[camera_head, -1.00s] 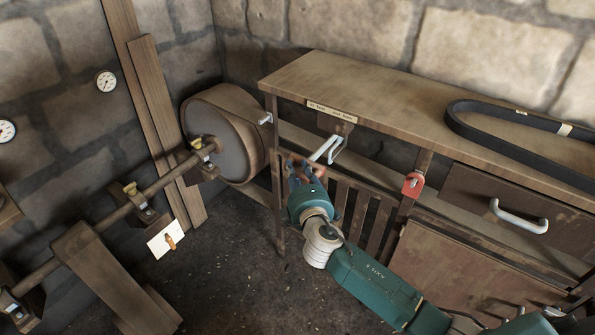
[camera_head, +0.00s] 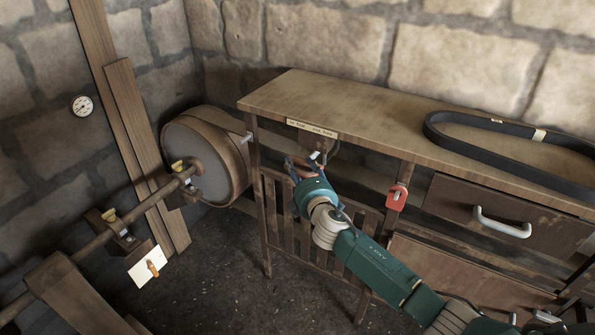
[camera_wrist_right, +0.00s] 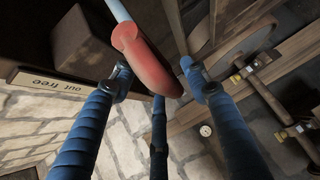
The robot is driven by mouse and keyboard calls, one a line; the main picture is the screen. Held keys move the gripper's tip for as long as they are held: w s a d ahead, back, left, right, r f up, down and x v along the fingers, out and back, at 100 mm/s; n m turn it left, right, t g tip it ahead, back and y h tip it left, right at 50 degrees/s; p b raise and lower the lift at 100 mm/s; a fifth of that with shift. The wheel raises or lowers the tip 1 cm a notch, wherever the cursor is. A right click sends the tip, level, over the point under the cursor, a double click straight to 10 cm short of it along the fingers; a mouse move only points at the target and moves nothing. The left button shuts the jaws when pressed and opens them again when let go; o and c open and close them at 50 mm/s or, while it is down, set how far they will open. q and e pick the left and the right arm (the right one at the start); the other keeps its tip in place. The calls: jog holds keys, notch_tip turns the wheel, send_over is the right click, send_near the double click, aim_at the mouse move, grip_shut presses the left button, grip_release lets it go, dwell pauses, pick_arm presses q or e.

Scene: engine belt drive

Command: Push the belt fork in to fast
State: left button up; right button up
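The belt fork shows in the right wrist view as a pale rod with a red rounded grip (camera_wrist_right: 143,58). In the head view only a bit of its pale metal (camera_head: 315,156) shows beyond my gripper, below the label plate (camera_head: 312,128) on the bench's front edge. My right gripper (camera_head: 303,166) is at the fork's handle. In the right wrist view its blue fingers (camera_wrist_right: 152,85) are spread on either side of the red grip, with visible gaps. Whether any finger touches it cannot be told. My left gripper is not in view.
A large drum pulley (camera_head: 205,160) stands left of the bench (camera_head: 370,110). A black belt loop (camera_head: 500,150) lies on the bench top. A red padlock-like tag (camera_head: 397,196) and a drawer handle (camera_head: 503,223) are on the front. A shaft (camera_head: 75,250) runs along the left.

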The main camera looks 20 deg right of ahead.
jog(key=shift+a, duration=0.15)
jog(key=shift+s, duration=0.3)
jog(key=s+a+r, duration=0.1)
jog(key=s, duration=1)
jog(key=shift+r, duration=0.3)
jog(key=shift+f, duration=0.15)
